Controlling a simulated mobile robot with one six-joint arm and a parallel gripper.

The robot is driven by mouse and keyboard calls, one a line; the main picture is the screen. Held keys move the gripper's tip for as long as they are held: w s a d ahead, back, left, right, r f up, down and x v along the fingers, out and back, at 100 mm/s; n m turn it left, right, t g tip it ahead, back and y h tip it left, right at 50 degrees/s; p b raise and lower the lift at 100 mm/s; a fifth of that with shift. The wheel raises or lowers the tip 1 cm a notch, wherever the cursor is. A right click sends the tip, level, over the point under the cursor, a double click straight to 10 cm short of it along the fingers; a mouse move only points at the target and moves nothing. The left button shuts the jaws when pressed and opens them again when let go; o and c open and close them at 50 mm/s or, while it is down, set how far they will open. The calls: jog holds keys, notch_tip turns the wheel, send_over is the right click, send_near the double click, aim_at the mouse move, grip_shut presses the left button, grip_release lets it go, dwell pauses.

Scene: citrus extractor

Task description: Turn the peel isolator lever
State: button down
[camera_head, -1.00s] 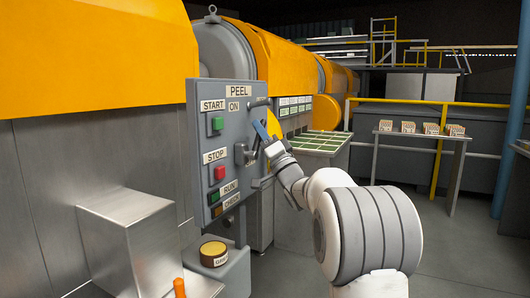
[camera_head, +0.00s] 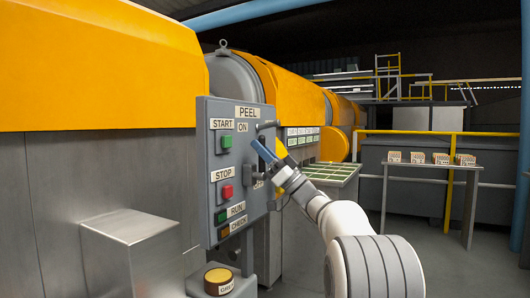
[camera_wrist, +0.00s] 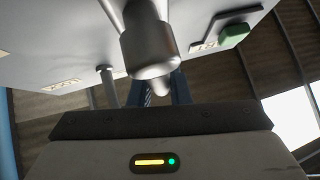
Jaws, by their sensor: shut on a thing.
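The grey PEEL panel (camera_head: 227,185) stands left of centre in the head view, with a green START button, a red STOP button and an ON label. The lever's metal handle (camera_wrist: 147,45) fills the upper middle of the wrist view. My gripper (camera_head: 263,155) is at the panel's right side, its blue fingers shut on the lever. In the wrist view my gripper (camera_wrist: 158,92) has its dark fingers behind the handle's end. The fingertips and the lever's pivot are largely hidden, so I cannot tell the lever's exact angle.
A metal box (camera_head: 125,250) and a yellow-topped round container (camera_head: 219,280) are at the lower left. A bin of green-edged compartments (camera_head: 335,172) stands behind my arm. A small table (camera_head: 430,170) with several cartons is at the right, with open floor before it.

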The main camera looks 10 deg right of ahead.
jog(key=shift+g, duration=0.3)
jog(key=c, duration=1.3)
grip_release()
jog(key=shift+c, duration=0.2)
jog(key=p+v, duration=0.1)
jog(key=v, duration=0.6)
jog(key=shift+s+f, duration=0.15)
jog(key=shift+f, duration=0.25)
jog(key=shift+d, duration=0.15)
